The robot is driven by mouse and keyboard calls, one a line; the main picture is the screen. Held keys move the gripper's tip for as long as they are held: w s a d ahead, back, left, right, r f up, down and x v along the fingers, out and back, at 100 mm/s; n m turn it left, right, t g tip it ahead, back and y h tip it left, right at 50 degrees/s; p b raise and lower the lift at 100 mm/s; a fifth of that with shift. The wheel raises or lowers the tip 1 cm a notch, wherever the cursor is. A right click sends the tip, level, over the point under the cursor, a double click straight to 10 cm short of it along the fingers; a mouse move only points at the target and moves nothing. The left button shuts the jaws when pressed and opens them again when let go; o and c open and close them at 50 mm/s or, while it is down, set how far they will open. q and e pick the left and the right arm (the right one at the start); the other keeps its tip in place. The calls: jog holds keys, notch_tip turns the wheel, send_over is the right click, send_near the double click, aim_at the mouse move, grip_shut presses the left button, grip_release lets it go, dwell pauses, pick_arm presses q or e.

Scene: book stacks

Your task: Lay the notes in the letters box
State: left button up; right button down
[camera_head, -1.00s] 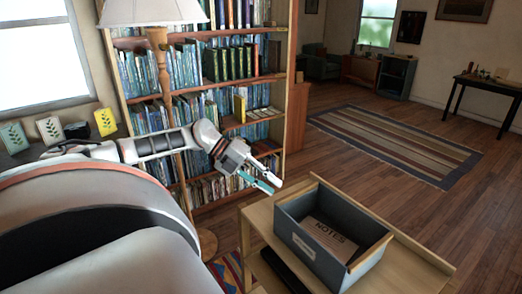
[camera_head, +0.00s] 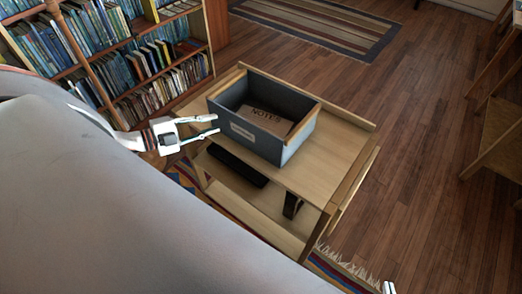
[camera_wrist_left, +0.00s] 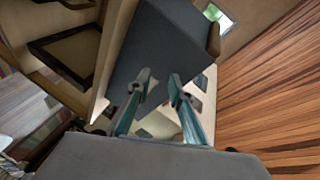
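A brown card pack marked NOTES (camera_head: 267,120) lies inside the grey-blue open box (camera_head: 256,140) with a pale label on its front. The box label is too small to read. The box stands on the wooden cart's top. My left gripper (camera_head: 215,125) is beside the box's left corner, open and empty, with its fingers apart. In the left wrist view the gripper (camera_wrist_left: 160,82) has two separate teal fingers, with the box's dark outer side (camera_wrist_left: 165,45) beyond them. A small white part at the bottom edge looks like my right gripper (camera_head: 388,288); its fingers cannot be made out.
The wooden cart (camera_head: 335,150) has a lower shelf with dark objects (camera_head: 238,165) on it. A full bookshelf (camera_head: 165,85) stands at the upper left. A striped rug (camera_head: 320,28) lies behind, and open wooden floor (camera_head: 425,150) is on the right, with wooden furniture (camera_head: 500,135) at the right edge.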

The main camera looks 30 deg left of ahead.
pick_arm(q)
jog(key=s+d+f+n+g+y, duration=0.1)
jog(key=s+d+f+n, duration=0.2)
jog(key=d, duration=0.5)
jog(key=s+d+f+n+g+y, duration=0.1)
jog(key=s+d+f+n+y, duration=0.1)
jog(key=d+f+n, duration=0.4)
jog(key=s+d+f+n+g+y, duration=0.1)
jog(key=s+d+f+n, duration=0.3)
jog(key=d+f, duration=0.4)
jog(key=d+n, duration=0.1)
jog(key=d, duration=0.3)
jog(key=shift+s+d+f+y, duration=0.2)
jog(key=shift+s+f+y, duration=0.05)
jog(key=shift+s+y, duration=0.05)
